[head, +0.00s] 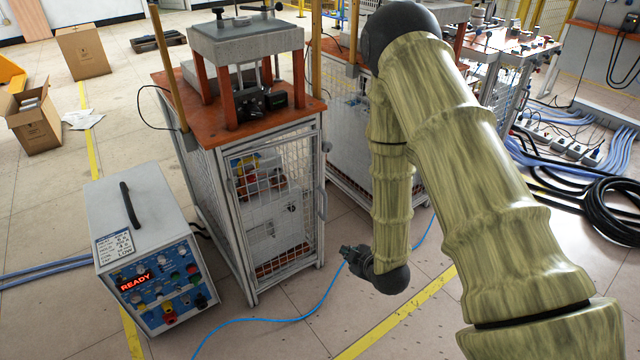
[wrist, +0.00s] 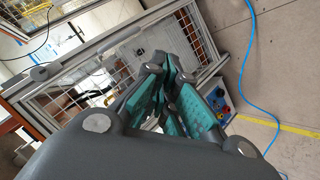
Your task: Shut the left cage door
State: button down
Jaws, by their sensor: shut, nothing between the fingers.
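The left cage stands under an orange top, and its wire-mesh door (head: 272,215) with a grey frame faces me in the head view. A handle (head: 323,200) is on the door's right side. The door looks close to its frame, but I cannot tell whether it is fully shut. My gripper (head: 347,252) is low, to the right of the door's right edge. In the wrist view my gripper (wrist: 172,85) has its teal-padded fingers together and empty, in front of grey framing and mesh (wrist: 75,92). The fingers hide part of this; contact is unclear.
A control box (head: 150,250) with a READY display stands left of the cage. A second cage (head: 345,130) is behind my arm. A blue cable (head: 290,318) crosses the floor in front. Black cables (head: 605,210) lie coiled at right. Floor around my gripper is mostly clear.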

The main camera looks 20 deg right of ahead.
jog(key=w+d+r+n+t+b, duration=0.1)
jog(key=w+r+n+t+b, duration=0.25)
jog(key=w+b, duration=0.4)
jog(key=n+t+y+b, duration=0.3)
jog(key=n, duration=0.3)
send_near(315, 163)
jog(key=b+x, duration=0.2)
jog(key=x, duration=0.4)
jog(key=shift+w+a, duration=0.15)
jog(key=shift+w, duration=0.2)
jog(key=shift+w, duration=0.15)
jog(key=shift+x, duration=0.95)
